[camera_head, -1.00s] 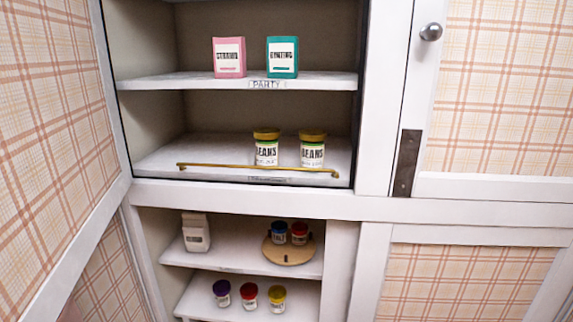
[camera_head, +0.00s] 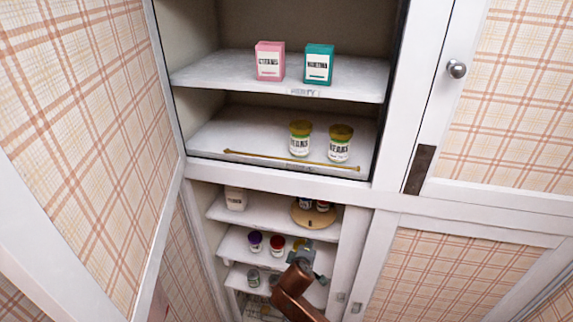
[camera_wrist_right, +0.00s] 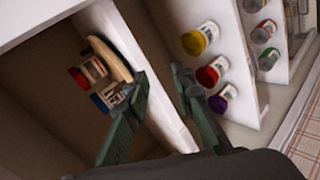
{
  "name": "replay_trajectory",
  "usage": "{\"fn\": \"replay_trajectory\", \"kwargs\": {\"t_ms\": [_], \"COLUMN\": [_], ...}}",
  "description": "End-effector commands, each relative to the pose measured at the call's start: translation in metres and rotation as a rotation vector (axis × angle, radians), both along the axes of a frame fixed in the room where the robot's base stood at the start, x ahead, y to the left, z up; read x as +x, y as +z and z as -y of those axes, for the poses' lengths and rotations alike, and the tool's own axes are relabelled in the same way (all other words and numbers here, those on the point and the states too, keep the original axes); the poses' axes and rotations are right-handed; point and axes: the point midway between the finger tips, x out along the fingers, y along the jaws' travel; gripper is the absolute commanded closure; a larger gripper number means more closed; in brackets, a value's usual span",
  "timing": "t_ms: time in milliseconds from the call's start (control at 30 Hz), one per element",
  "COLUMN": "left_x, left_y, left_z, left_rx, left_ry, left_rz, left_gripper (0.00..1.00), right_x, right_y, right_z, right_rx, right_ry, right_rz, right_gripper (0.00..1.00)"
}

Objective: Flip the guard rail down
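The guard rail (camera_head: 290,160) is a thin gold bar along the front of the second shelf from the top, in front of two bean jars (camera_head: 300,139) with yellow lids. Its ends sit near the shelf's two sides. My right gripper (camera_head: 306,254) is below the rail, in front of the lower shelves, and does not touch it. In the right wrist view my right gripper (camera_wrist_right: 159,80) has its green fingers apart with nothing between them. The rail cannot be made out in that view. My left gripper is not in view.
Pink (camera_head: 270,61) and teal (camera_head: 319,64) boxes stand on the shelf above. Lower shelves hold small jars (camera_head: 255,241) and a round wooden board (camera_head: 312,215). An open plaid door (camera_head: 85,120) flanks the left. The space in front of the rail is clear.

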Motion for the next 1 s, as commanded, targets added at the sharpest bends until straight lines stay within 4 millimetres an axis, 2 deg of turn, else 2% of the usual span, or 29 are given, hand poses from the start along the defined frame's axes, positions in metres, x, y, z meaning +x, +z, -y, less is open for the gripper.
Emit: {"fn": "replay_trajectory", "kwargs": {"t_ms": [33, 100, 200, 300, 367, 500, 633, 767, 1000], "left_x": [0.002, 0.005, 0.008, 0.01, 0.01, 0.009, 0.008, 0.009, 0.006], "left_y": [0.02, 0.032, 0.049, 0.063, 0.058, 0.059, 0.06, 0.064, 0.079], "left_z": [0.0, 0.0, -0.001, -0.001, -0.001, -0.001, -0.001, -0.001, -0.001], "left_rx": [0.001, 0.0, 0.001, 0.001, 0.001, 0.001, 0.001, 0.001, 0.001], "left_ry": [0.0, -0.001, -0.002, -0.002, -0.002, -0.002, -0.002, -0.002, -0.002], "left_rz": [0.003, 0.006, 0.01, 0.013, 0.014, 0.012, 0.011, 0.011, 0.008], "left_gripper": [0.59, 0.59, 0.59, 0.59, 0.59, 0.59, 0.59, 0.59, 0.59], "right_x": [0.001, -0.005, -0.019, -0.039, -0.035, -0.038, -0.042, -0.04, -0.008], "right_y": [0.067, 0.131, 0.211, 0.277, 0.295, 0.345, 0.377, 0.389, 0.39], "right_z": [-0.014, -0.026, -0.04, -0.049, -0.06, -0.08, -0.093, -0.095, -0.084], "right_rx": [-0.029, -0.07, -0.115, -0.147, -0.198, -0.29, -0.35, -0.375, -0.379], "right_ry": [0.017, 0.026, 0.033, 0.033, 0.042, 0.05, 0.051, 0.048, 0.046], "right_rz": [0.058, 0.119, 0.198, 0.266, 0.306, 0.395, 0.453, 0.474, 0.474], "right_gripper": [0.77, 0.77, 0.77, 0.77, 0.77, 0.77, 0.77, 0.77, 0.77]}}
